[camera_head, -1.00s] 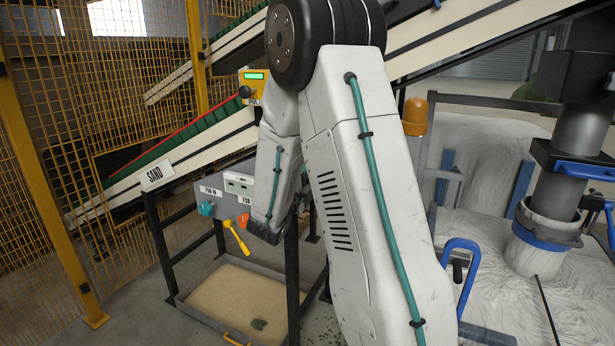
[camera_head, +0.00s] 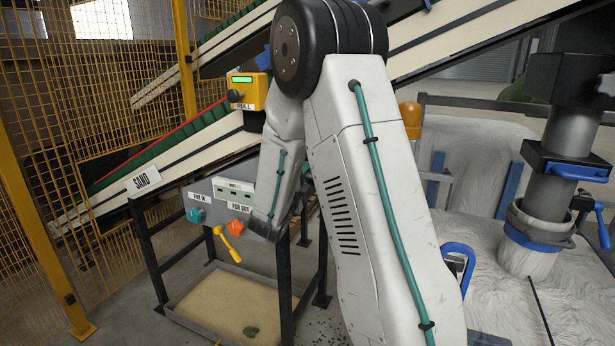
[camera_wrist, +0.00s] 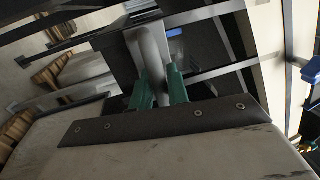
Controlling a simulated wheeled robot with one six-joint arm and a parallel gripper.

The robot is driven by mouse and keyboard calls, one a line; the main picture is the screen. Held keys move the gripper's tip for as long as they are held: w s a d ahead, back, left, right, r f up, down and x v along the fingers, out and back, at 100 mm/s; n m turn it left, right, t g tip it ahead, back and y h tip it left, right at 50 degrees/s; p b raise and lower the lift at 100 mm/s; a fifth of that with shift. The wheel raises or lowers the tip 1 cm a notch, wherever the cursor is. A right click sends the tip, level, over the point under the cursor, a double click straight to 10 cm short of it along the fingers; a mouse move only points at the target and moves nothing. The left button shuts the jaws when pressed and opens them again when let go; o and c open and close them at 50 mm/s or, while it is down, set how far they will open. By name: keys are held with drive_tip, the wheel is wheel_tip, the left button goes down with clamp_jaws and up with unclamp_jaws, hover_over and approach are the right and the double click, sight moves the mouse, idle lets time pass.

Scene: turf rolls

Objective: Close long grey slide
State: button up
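I cannot pick out the long grey slide for certain. In the wrist view, a rounded pale grey bar (camera_wrist: 150,52) runs down between the two green fingers of my gripper (camera_wrist: 159,88). A flat dark grey part lies behind the bar. The fingers stand on either side of the bar, close to it; whether they press on it is unclear. In the head view my gripper is hidden behind my own white arm, which reaches toward the grey control panel (camera_head: 207,190).
The panel has a teal knob (camera_head: 195,215), an orange knob (camera_head: 236,227) and a yellow lever (camera_head: 229,246). A sand tray (camera_head: 222,305) lies below it. A conveyor with a SAND sign (camera_head: 143,180) and yellow mesh fencing (camera_head: 90,80) stand left. A pale bulk bag (camera_head: 515,295) is at right.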

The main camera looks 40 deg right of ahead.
drive_tip(key=shift+o, duration=1.2)
drive_tip(key=shift+d, duration=0.2)
drive_tip(key=shift+a, duration=0.1)
drive_tip(key=v, duration=0.7)
drive_tip(key=shift+a, duration=0.3)
drive_tip(key=shift+s+f, duration=0.1)
drive_tip(key=shift+f, duration=0.05)
